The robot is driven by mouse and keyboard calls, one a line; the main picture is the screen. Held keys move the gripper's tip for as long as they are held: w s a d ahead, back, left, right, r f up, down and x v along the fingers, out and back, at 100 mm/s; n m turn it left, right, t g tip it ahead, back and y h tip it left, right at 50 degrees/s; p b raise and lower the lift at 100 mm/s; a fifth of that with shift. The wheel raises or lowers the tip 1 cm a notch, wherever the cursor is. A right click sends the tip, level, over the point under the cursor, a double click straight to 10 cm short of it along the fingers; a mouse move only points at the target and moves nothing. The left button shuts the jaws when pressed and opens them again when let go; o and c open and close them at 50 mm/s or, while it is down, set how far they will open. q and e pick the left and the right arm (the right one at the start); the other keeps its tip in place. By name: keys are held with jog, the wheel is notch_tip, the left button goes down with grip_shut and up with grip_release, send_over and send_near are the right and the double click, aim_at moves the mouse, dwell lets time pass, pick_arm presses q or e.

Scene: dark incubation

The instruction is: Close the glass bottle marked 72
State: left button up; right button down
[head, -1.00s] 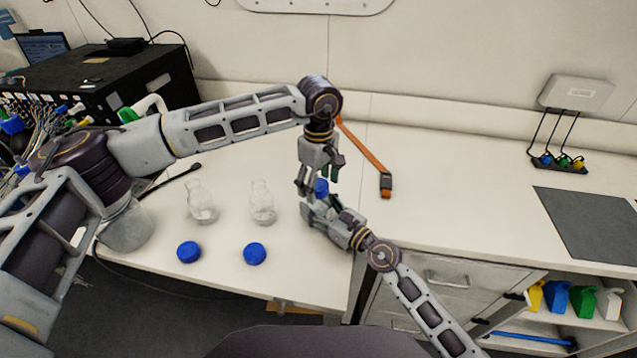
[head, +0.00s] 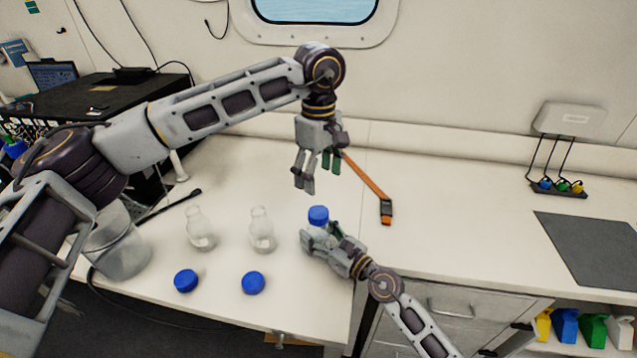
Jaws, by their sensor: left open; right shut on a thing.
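A bottle in my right gripper (head: 318,240) has a blue cap (head: 318,215) on its top; the gripper hides nearly all of the bottle below the cap. My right gripper is shut on this bottle at the table. My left gripper (head: 306,188) is open and empty, pointing down above the blue cap and apart from it. Two clear open glass bottles, one at left (head: 200,232) and one in the middle (head: 262,232), stand upright on the table. No number can be read on any bottle, and I cannot tell whether the cap is fully tight.
Two loose blue caps (head: 186,281) (head: 253,283) lie near the white table's front edge. An orange-and-grey tool (head: 369,180) lies behind the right gripper. A dark mat (head: 590,245) lies at right. The counter between tool and mat is clear.

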dwell(0.3)
jog(key=shift+c, duration=1.9)
grip_release()
jog(key=shift+s+d, duration=0.1)
jog(key=shift+d, duration=0.05)
jog(key=shift+v, duration=5.8)
jog(key=shift+r, duration=0.2)
notch_tip(320, 180, up, 9)
jog(key=p, duration=0.9)
